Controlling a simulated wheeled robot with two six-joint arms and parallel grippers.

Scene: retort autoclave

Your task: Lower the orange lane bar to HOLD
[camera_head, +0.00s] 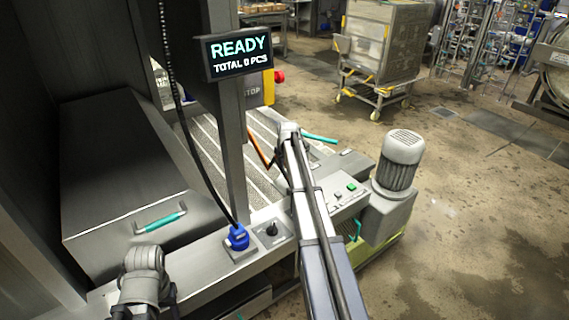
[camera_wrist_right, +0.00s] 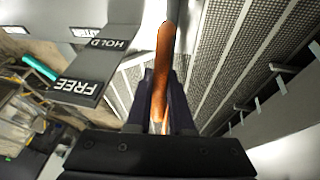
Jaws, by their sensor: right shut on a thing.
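The orange lane bar (camera_head: 258,148) is a thin, tilted bar over the ribbed conveyor in the head view, just left of the end of my right arm. In the right wrist view the bar (camera_wrist_right: 164,50) runs up between the dark fingers of my right gripper (camera_wrist_right: 163,78), which is shut on it. A grey plate beside it carries the word HOLD (camera_wrist_right: 107,43) and, farther left, FREE (camera_wrist_right: 80,86). In the head view my right arm mostly hides the gripper and these labels. Only a grey joint of my left arm shows at lower left; its gripper is not visible.
The ribbed conveyor (camera_head: 203,145) lies beside the bar. A display post (camera_head: 229,120) reading READY, a blue plug (camera_head: 237,237), a control panel (camera_head: 344,196) and a motor (camera_head: 400,160) stand around my right arm. A teal-handled steel box (camera_head: 125,165) is at left.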

